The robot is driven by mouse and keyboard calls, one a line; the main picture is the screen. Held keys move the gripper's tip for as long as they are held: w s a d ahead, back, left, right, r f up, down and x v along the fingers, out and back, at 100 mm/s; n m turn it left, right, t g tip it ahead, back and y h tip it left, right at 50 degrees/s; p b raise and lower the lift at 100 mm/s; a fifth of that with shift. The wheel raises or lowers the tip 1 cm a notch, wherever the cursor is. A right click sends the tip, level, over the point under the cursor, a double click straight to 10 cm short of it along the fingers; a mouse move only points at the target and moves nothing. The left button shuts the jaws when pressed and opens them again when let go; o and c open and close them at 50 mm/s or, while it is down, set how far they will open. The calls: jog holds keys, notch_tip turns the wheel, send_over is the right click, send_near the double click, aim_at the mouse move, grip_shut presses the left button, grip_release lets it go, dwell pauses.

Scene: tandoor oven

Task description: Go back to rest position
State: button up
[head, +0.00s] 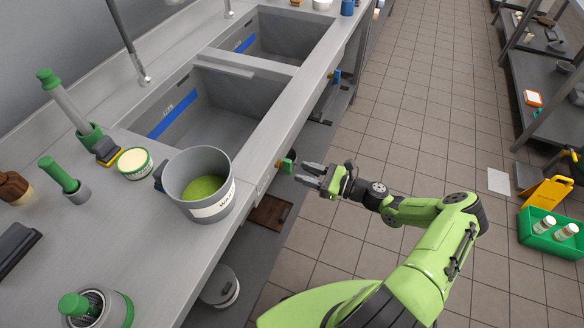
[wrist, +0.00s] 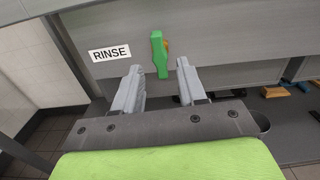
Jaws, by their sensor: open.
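My gripper (head: 312,176) is open and empty in front of the sink counter. In the wrist view its two grey fingers (wrist: 158,82) are spread apart. A green handle (wrist: 159,55) on the counter's front panel shows between and beyond the fingertips, next to a "RINSE" label (wrist: 110,53). In the head view the same green handle (head: 287,163) is just left of the fingertips; I cannot tell whether they touch. My green arm reaches out from the lower right over the floor.
The steel counter (head: 150,235) on the left holds a grey bucket (head: 212,208) with green contents, brushes and a round tub (head: 134,162). Two sink basins lie behind. A yellow wet-floor sign (head: 546,194) and green crate (head: 540,243) are at right. The tiled floor (head: 400,110) between is clear.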

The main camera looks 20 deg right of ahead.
jog(key=v, duration=0.2)
jog(key=shift+s+d, duration=0.2)
jog(key=shift+s, duration=0.05)
jog(key=s+a+r+n+g+h+p, duration=0.1)
jog(key=s+a+r+n+g+h, duration=0.15)
jog(key=s+r+n+h, duration=0.4)
jog(key=s+a+r+n+g+h+p, duration=0.2)
jog(key=s+r+n+g, duration=0.2)
jog(key=r+n, duration=0.55)
jog(key=s+a+r+n+g+h+p, duration=0.1)
jog(key=s+a+r+n+g+h, duration=0.3)
jog(key=r, duration=0.7)
jog(key=s+d+r+n+t+h, duration=0.1)
jog(key=s+r+n+t, duration=0.1)
jog(key=s, duration=0.4)
jog(key=s+d+r+n+t+p, duration=0.1)
jog(key=s+r+n+t, duration=0.2)
jog(key=s, duration=0.3)
jog(key=shift+d+r+h, duration=0.3)
jog(key=shift+r+h, duration=0.05)
jog(key=shift+r, duration=0.55)
